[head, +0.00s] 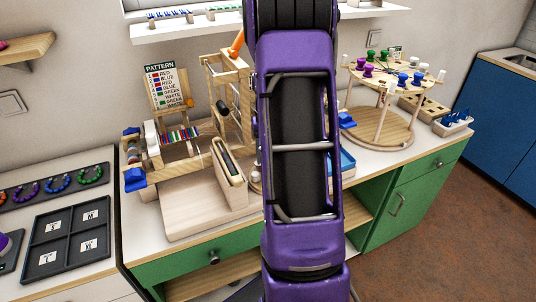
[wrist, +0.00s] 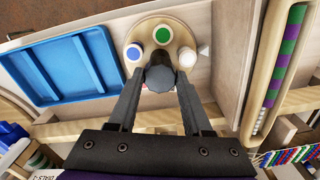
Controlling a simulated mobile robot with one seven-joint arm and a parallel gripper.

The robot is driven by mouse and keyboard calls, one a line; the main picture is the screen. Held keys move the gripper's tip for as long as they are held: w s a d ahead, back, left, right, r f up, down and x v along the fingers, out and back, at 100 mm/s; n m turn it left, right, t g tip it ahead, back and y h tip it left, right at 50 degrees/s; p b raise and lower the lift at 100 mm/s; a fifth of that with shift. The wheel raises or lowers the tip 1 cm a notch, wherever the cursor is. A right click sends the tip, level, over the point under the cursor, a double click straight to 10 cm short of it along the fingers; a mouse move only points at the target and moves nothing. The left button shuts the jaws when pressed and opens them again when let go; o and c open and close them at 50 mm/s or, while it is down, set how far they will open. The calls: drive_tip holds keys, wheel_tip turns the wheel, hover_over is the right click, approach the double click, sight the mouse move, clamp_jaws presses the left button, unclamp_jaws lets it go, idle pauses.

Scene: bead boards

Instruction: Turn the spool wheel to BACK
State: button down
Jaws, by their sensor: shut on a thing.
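The spool wheel (wrist: 180,36) is a round wooden disc at the upper middle of the wrist view. My gripper (wrist: 160,73) is shut on this knob, one finger on each side. A small white pointed piece (wrist: 203,50) lies at the wheel's right edge. No BACK label is readable. In the head view my arm hides most of the wheel and the gripper.
A blue tray (wrist: 62,72) lies left of the wheel in the wrist view. A wooden holder with green and purple beads (wrist: 283,75) stands close on the right. In the head view, a bead loom (head: 180,136) and pattern card (head: 166,85) stand left, and a round spool stand (head: 378,130) right.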

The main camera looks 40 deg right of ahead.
drive_tip(key=n, duration=0.7)
drive_tip(key=n+p, duration=0.1)
drive_tip(key=n, duration=0.5)
drive_tip(key=shift+n, duration=0.4)
idle(0.3)
drive_tip(key=shift+c, duration=1.6)
unclamp_jaws()
wheel_tip(320, 180, up, 18)
drive_tip(key=shift+f, duration=0.25)
drive_tip(key=shift+a, duration=0.1)
